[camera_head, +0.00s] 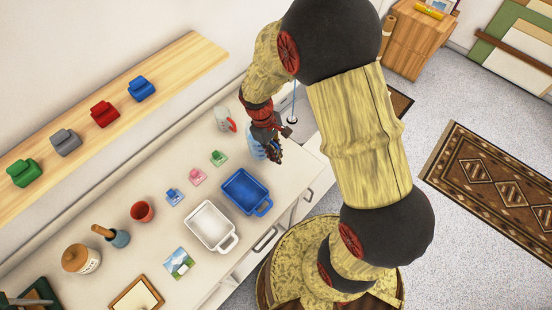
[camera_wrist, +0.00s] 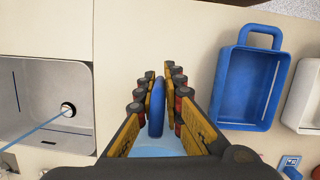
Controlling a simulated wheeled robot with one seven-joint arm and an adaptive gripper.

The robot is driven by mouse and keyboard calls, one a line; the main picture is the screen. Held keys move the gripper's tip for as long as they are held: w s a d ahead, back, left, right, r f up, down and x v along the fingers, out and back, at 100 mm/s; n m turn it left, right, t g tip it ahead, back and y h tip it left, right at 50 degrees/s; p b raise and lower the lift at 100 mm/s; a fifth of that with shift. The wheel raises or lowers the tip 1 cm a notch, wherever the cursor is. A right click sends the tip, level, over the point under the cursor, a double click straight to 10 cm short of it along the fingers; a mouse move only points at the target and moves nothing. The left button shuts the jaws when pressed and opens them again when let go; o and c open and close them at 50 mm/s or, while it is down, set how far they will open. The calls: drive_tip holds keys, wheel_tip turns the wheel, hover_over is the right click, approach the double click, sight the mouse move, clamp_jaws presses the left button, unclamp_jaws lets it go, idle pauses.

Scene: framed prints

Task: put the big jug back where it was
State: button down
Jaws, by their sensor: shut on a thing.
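A light blue jug (camera_head: 255,148) with a darker blue handle is at my gripper (camera_head: 273,150), over the counter beside the sink. My gripper (camera_wrist: 160,86) is shut on the jug's blue handle (camera_wrist: 156,108), which stands between the fingers in the wrist view. The jug's pale blue body (camera_wrist: 158,146) shows only in part below the handle. The fingers and arm hide much of the jug in the head view. I cannot tell whether its base touches the counter. A smaller-looking clear jug with a red handle (camera_head: 224,120) stands near the wall.
The sink (camera_wrist: 35,110) is beside my gripper. A blue tray (camera_head: 246,192) and a white tray (camera_head: 210,226) lie along the counter's front. Small green, pink and blue items (camera_head: 173,197) stand behind them. A red cup (camera_head: 142,212) is farther left. A wall shelf (camera_head: 180,66) holds several coloured blocks.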

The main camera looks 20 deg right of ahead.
drive_tip(key=shift+w+f+b, duration=0.1)
drive_tip(key=shift+f+b, duration=0.2)
drive_tip(key=shift+f, duration=1.3)
drive_tip(key=shift+f, duration=0.1)
drive_tip(key=c, duration=2)
unclamp_jaws()
drive_tip(key=shift+o, duration=0.4)
